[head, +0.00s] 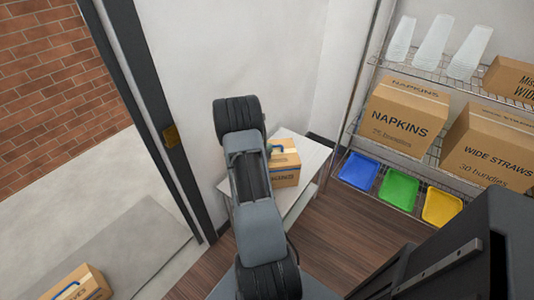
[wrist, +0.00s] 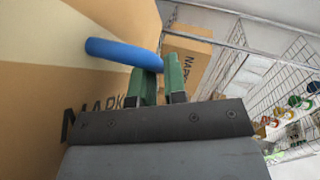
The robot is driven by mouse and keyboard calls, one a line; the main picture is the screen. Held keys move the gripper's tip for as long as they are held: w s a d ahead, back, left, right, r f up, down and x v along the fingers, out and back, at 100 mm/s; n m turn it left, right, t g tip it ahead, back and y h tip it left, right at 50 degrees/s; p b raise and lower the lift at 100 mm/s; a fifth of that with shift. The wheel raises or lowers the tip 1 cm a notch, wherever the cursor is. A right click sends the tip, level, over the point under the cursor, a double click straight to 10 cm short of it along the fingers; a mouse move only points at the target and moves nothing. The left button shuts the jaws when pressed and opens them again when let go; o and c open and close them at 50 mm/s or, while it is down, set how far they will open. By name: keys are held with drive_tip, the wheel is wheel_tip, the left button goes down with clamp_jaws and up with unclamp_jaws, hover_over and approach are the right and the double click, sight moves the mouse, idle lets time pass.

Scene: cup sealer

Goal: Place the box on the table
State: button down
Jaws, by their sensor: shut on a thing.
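A cardboard box (head: 286,178) with a blue handle and dark lettering appears over the small white table (head: 315,155) in the head view. I cannot tell whether its base touches the tabletop or hangs just above it. In the wrist view the box (wrist: 50,85) fills the left side, close to the camera. My gripper (wrist: 163,70), with green fingers, is shut on the box's blue handle (wrist: 120,52) near its right end. In the head view my arm hides the gripper and part of the box's left side.
Another box (head: 88,287) with a blue handle sits on the floor at lower left, beyond the door frame (head: 170,135). Wire shelving at right holds a napkins box (head: 400,125), a straws box (head: 490,150), clear cups (head: 433,42) and coloured bins (head: 398,188).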

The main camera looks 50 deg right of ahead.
drive_tip(key=shift+f, duration=1)
drive_tip(key=c, duration=1.2)
unclamp_jaws()
drive_tip(key=shift+o, duration=0.2)
